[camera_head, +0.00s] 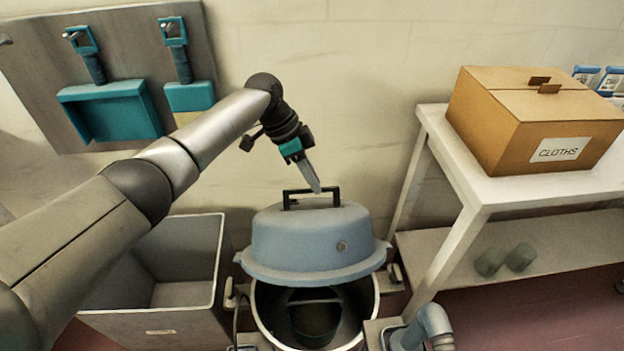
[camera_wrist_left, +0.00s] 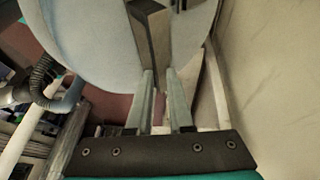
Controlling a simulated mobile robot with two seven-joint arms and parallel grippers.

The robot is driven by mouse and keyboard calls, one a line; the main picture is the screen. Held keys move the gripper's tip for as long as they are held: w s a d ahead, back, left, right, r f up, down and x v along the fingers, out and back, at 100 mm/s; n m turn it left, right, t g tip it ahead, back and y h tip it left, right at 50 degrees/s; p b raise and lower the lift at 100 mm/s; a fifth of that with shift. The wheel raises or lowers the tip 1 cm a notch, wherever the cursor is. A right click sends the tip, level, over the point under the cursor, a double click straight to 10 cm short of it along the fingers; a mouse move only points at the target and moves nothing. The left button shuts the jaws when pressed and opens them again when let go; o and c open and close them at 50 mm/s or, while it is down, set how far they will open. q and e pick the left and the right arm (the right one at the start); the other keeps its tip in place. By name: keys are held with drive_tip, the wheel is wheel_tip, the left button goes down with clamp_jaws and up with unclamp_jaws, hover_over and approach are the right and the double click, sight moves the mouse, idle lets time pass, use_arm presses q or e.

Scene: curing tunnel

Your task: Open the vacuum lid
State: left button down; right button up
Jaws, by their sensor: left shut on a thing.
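The vacuum lid (camera_head: 310,240) is a blue-grey dome with a black handle (camera_head: 330,190) on top. It is raised and tilted above the metal vacuum drum (camera_head: 372,300), whose dark inside shows below the lid's front edge. My left gripper (camera_head: 317,188) reaches down from above and is shut on the lid's handle. In the left wrist view, the two fingers (camera_wrist_left: 162,75) close around the dark handle (camera_wrist_left: 152,40), with the pale lid (camera_wrist_left: 85,35) behind it. My right gripper is not in view.
A grey open bin (camera_head: 215,265) stands left of the drum. A white shelf table (camera_head: 490,190) with a cardboard box (camera_head: 530,120) labelled CLOTHS stands to the right. A hose end (camera_head: 432,325) is at the front.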

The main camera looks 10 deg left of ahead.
use_arm(q)
drive_tip(key=c, duration=1.3)
unclamp_jaws()
drive_tip(key=shift+s+f, duration=0.2)
drive_tip(key=shift+f, duration=0.7)
drive_tip(key=o, duration=0.3)
drive_tip(key=shift+w+f, duration=0.1)
drive_tip(key=shift+w, duration=0.25)
drive_tip(key=o, duration=0.3)
drive_tip(key=shift+a+r, duration=0.1)
drive_tip(key=shift+r, duration=0.35)
